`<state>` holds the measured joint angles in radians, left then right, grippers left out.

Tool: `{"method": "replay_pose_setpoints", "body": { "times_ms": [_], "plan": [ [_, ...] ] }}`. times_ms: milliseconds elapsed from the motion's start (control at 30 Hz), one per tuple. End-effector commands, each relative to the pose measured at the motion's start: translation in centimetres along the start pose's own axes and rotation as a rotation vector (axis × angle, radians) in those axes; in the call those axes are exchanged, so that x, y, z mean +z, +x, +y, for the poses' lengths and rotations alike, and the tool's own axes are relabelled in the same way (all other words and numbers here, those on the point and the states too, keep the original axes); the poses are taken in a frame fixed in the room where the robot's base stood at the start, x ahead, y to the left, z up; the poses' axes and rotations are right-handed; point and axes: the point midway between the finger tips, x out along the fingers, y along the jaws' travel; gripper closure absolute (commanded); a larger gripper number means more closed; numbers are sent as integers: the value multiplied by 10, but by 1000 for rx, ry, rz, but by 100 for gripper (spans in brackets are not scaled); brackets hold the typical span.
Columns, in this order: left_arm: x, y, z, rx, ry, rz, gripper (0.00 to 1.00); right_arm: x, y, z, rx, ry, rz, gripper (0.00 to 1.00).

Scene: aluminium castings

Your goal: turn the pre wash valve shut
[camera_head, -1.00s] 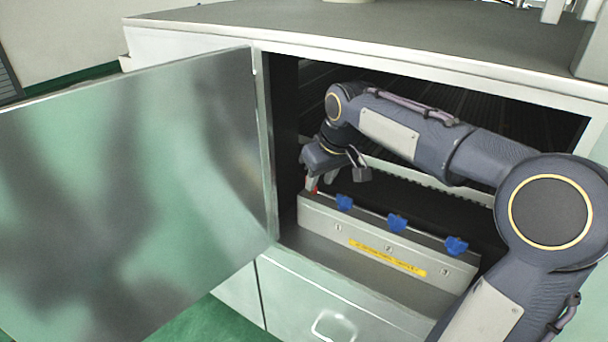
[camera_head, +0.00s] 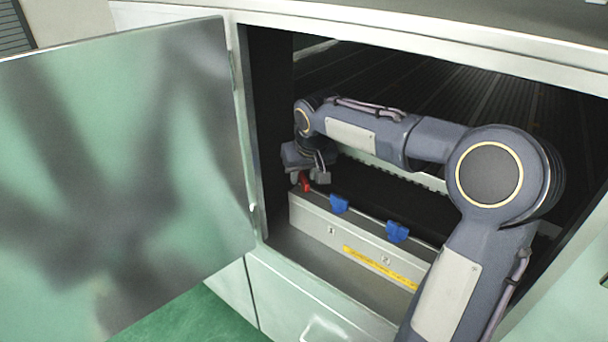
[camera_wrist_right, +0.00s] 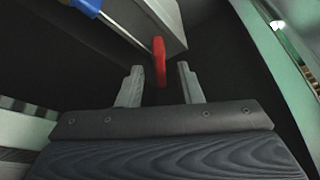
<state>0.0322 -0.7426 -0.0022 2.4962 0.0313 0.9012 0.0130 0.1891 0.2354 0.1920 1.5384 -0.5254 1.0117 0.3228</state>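A red lever (camera_head: 304,181) is at the far left end of the numbered light-grey housing (camera_head: 318,224) inside the open cabinet. I cannot read a pre wash label. My right gripper (camera_head: 309,176) is beside the red lever in the head view. In the right wrist view the red lever (camera_wrist_right: 159,60) stands between the tips of the open right gripper (camera_wrist_right: 160,83), with a gap on each side. Blue levers (camera_head: 338,204) (camera_head: 397,232) sit along the housing's top edge. My right arm hides the housing's right end. My left gripper is out of view.
The open metal door (camera_head: 120,170) stands at the left of the cabinet opening. The cabinet's upper frame (camera_head: 420,49) runs above my right arm. A yellow label strip (camera_head: 380,268) is on the housing's front. A blue lever (camera_wrist_right: 84,6) shows at the wrist view's top left.

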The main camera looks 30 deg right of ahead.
Motion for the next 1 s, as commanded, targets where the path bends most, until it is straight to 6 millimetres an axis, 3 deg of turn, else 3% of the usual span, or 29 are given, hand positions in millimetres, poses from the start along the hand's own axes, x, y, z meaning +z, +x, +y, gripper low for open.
{"method": "replay_pose_setpoints", "body": {
  "times_ms": [367,600,1000],
  "plan": [
    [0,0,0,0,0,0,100,0,8,0,0,-1,1,67],
    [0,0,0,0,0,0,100,0,8,0,-1,-1,1,99],
    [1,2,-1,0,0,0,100,0,8,-1,12,29,2,100]
  ]
}}
